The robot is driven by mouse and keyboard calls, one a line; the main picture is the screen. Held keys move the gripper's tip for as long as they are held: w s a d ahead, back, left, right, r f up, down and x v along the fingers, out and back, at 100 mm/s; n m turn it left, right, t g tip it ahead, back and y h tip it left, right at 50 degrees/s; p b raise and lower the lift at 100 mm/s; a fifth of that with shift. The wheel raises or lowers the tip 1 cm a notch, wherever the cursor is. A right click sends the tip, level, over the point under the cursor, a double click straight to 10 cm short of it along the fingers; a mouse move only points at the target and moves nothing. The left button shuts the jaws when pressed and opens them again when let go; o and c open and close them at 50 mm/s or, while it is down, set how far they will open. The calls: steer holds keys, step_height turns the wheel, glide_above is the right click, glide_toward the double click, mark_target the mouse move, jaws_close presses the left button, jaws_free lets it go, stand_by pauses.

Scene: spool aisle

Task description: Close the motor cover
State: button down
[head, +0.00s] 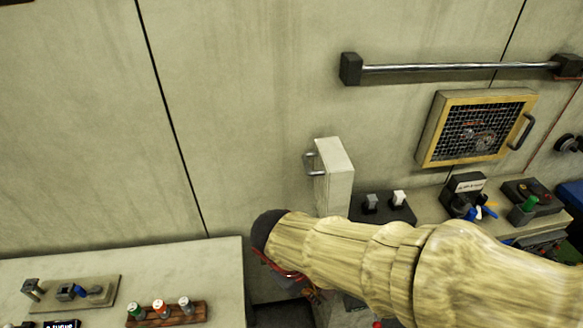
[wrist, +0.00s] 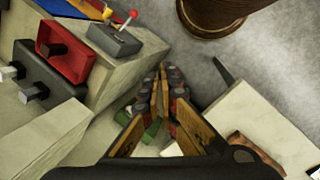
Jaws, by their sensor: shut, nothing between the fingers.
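A yellow-framed mesh cover (head: 478,128) with a dark handle on its right side is on the wall at right; machinery shows behind its mesh. A pale box-like panel (head: 335,175) with a metal handle on its left side stands out from the wall near the middle. I cannot tell for sure which is the motor cover. In the wrist view my gripper (wrist: 162,78) points down, its fingers together and empty, above the gap between two counters. In the head view my arm hides most of the gripper. It is below and left of the pale panel, apart from both.
A metal rail (head: 460,68) runs along the wall above the mesh cover. The right counter holds switch boxes (head: 468,192); the left counter (head: 215,270) holds a wooden rack (head: 168,314) and small fittings. A brown round bin (wrist: 212,12) stands on the floor.

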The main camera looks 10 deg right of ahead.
steer(key=w+a+f+n+t+h+p, duration=0.2)
steer(key=w+a+n+t+h, duration=0.2)
steer(key=w+n+t+h, duration=0.55)
steer(key=w+a+r+m+t, duration=0.5)
steer(key=w+a+r, duration=0.2)
steer(key=w+r, duration=0.45)
steer(key=s+d+x, duration=0.2)
steer(key=x, duration=1)
steer(key=shift+w+d+r+g+h, duration=0.25)
steer(key=shift+d+g+h, duration=0.1)
steer(key=shift+w+r+m+b, duration=0.1)
steer(key=shift+m+b, duration=0.2)
steer(key=shift+m, duration=0.05)
